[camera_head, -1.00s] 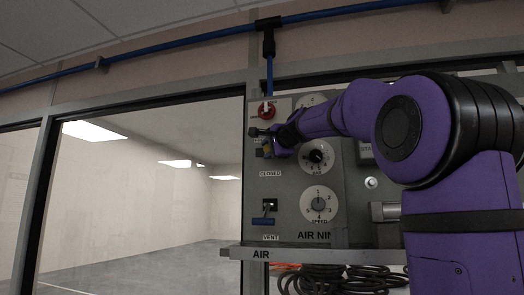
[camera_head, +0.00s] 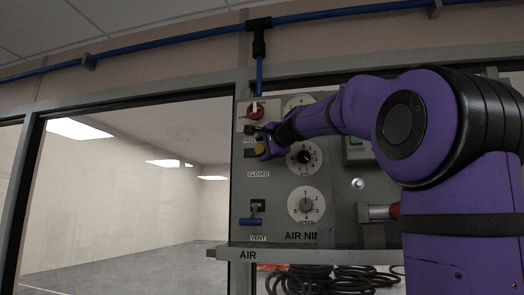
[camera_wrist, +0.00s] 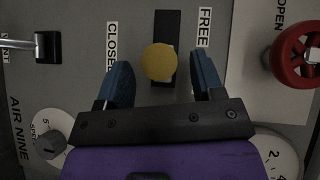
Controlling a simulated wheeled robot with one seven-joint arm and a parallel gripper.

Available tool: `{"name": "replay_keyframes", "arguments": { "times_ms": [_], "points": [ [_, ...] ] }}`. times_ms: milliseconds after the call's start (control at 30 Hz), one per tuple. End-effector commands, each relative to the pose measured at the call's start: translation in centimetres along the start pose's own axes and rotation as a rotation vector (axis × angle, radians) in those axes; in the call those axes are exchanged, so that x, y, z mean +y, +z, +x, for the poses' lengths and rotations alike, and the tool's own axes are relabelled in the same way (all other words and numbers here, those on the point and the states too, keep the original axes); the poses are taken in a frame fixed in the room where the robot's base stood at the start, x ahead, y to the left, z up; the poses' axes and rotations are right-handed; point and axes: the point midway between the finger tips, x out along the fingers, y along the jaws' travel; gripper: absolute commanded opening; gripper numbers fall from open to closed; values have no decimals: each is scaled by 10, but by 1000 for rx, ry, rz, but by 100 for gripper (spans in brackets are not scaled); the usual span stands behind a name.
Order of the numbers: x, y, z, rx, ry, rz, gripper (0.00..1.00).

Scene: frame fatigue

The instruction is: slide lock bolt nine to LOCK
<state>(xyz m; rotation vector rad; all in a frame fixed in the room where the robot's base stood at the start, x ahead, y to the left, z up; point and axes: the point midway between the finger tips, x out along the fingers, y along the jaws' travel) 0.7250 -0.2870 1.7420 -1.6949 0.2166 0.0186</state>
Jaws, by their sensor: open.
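The bolt with a round yellow knob (camera_wrist: 158,62) sits in a dark slot on the grey panel, beside the FREE label (camera_wrist: 204,27). My gripper (camera_wrist: 162,66) is open, its two blue fingers on either side of the knob with visible gaps. In the head view my gripper (camera_head: 266,138) is at the panel's left part, and the yellow knob (camera_head: 260,148) partly shows there. No LOCK label is visible; my gripper and arm cover the panel right of the slot.
A red valve (camera_head: 255,111) sits above the slot, and also shows in the wrist view (camera_wrist: 300,57). Below are the vent lever (camera_head: 252,221) and a speed dial (camera_head: 306,206). A shelf rail (camera_head: 300,252) crosses beneath, with hoses (camera_head: 320,278) under it.

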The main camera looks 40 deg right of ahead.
Motion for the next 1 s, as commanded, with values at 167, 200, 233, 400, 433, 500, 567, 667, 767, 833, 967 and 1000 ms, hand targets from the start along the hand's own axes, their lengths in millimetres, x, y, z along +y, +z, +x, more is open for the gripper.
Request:
{"name": "replay_keyframes", "arguments": {
  "times_ms": [167, 200, 233, 400, 433, 500, 567, 667, 767, 833, 967, 1000],
  "points": [
    [0, 0, -35, 1, -2, 0, 61],
    [0, 0, -42, 1, -2, 0, 61],
    [0, -1, -48, 2, -3, 1, 61],
    [0, -1, -75, 2, 0, 0, 61],
    [0, -1, -78, 2, 0, 0, 61],
    [1, -1, -85, 2, 0, 0, 61],
    [1, -1, -89, 1, 1, 1, 61],
    [1, 0, -92, 0, 2, 0, 61],
    [1, 0, -93, 0, 2, 0, 61],
    [1, 0, -93, 0, 2, 0, 61],
    [1, 0, -93, 1, 2, 0, 61],
    [1, 0, -93, 1, 2, 0, 61]
  ]
}}
